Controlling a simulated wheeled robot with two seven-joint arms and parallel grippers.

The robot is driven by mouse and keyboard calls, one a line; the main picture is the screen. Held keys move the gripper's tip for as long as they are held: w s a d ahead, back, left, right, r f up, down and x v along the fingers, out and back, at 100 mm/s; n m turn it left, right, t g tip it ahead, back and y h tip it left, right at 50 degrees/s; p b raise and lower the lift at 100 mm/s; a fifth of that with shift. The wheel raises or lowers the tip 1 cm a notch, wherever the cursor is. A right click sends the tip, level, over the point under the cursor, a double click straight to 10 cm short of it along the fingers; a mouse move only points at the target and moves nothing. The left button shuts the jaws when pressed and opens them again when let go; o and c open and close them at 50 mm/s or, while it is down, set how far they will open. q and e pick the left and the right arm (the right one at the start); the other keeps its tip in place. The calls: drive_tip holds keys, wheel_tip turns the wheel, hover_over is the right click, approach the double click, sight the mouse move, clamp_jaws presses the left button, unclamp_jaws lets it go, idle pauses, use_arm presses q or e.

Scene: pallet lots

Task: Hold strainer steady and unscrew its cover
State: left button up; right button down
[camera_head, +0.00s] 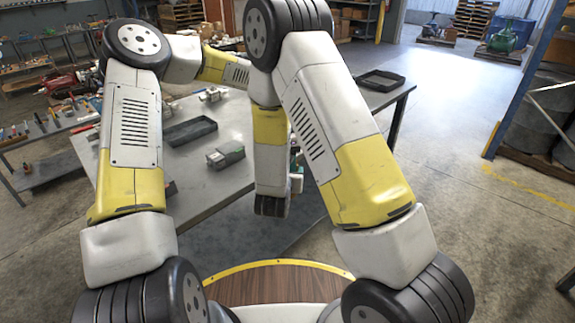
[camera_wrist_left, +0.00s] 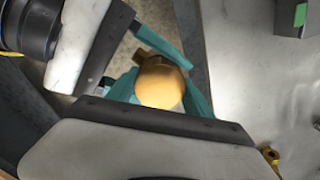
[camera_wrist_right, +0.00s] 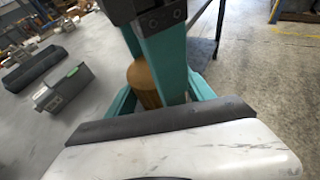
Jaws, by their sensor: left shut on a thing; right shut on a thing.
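The strainer shows in the left wrist view as a rounded brass-coloured body (camera_wrist_left: 160,83) with a smaller brass part at its upper left. In the right wrist view it shows as a brass cylinder (camera_wrist_right: 143,84), partly behind a teal finger. My left gripper (camera_wrist_left: 160,94) is shut on the strainer, its teal fingers on either side. My right gripper (camera_wrist_right: 160,97) is shut on it too, and the two grippers' fingers sit close together. In the head view my arms hide the strainer and most of both grippers. I cannot tell where the cover meets the body.
The grey workbench (camera_head: 240,115) stands ahead, with a grey block-shaped fitting (camera_head: 226,156), a black tray (camera_head: 190,132) and another black tray (camera_head: 381,80) on it. A small brass fitting (camera_wrist_left: 271,156) shows in the left wrist view. Open floor lies right of the bench.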

use_arm(q)
drive_tip(key=shift+r, duration=0.2)
drive_tip(key=shift+r, duration=0.9)
